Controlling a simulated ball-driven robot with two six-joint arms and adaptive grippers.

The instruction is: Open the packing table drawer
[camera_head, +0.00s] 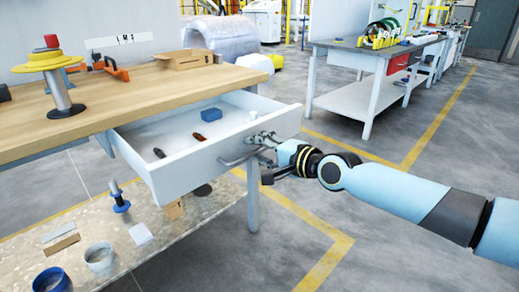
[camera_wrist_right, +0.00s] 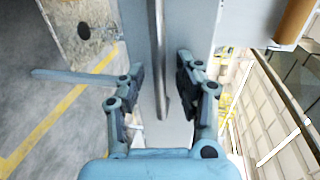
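The white drawer (camera_head: 195,167) of the wooden-topped packing table (camera_head: 130,100) stands pulled well out, its inside showing. A metal bar handle (camera_head: 236,159) is on its front panel. My right gripper (camera_head: 262,146) is at the right part of this handle. In the right wrist view, the handle (camera_wrist_right: 158,50) runs between the two fingers of my right gripper (camera_wrist_right: 158,88), with gaps on both sides, so it is open around the bar. My left gripper is not in view.
The drawer holds a blue box (camera_head: 211,115), a white cup-like item and dark-handled tools. A lower shelf (camera_head: 190,222) with cups and small items lies under the drawer. A second workbench (camera_head: 345,48) stands behind at the right.

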